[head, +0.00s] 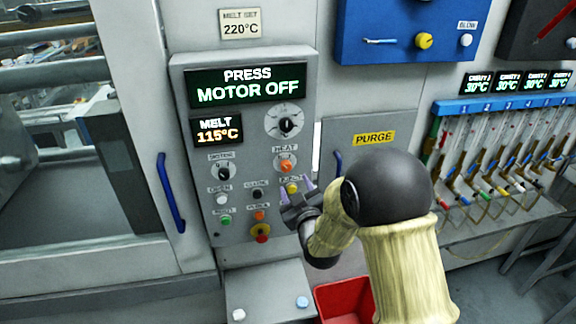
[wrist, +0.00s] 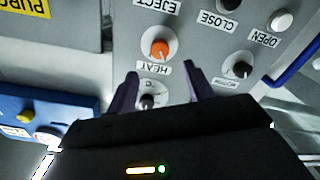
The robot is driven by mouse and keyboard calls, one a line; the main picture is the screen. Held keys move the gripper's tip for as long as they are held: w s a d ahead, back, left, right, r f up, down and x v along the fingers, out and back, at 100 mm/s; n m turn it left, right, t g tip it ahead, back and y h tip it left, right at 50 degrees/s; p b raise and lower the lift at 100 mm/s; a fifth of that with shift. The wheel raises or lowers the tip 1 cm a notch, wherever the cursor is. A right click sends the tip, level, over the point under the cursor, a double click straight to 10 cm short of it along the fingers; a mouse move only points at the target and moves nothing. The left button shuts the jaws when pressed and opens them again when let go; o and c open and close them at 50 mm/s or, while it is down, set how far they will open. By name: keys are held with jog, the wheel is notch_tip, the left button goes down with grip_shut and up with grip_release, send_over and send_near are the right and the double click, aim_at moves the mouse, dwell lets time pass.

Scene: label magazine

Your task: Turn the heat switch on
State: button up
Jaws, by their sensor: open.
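The heat switch (head: 286,166) is an orange round knob on a light disc, under the HEAT label on the grey control panel (head: 192,75). In the wrist view the picture is upside down, and the orange heat switch (wrist: 159,48) shows just beyond the fingertips, between their lines. I cannot tell its turned position. My gripper (head: 297,187) is open and empty, with two dark purplish fingers pointing at the panel. In the head view it overlaps the area just below the heat switch; it also shows in the wrist view (wrist: 160,72). It looks apart from the switch.
A larger black dial (head: 287,125) is above the heat switch. The motor knob (head: 221,172) is left, a yellow button (head: 292,188) below, and a red emergency button (head: 261,233) lower. The display (head: 247,85) reads PRESS MOTOR OFF; another (head: 217,130) reads MELT 115°C.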

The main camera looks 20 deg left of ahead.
aim_at(287, 168)
jog(key=p+x, duration=0.3)
jog(key=x, duration=0.4)
jog(key=shift+w+a+r, duration=0.1)
jog(key=shift+r, duration=0.05)
jog(key=shift+w+a, duration=0.25)
jog(key=shift+w, duration=0.1)
jog(key=c, duration=1)
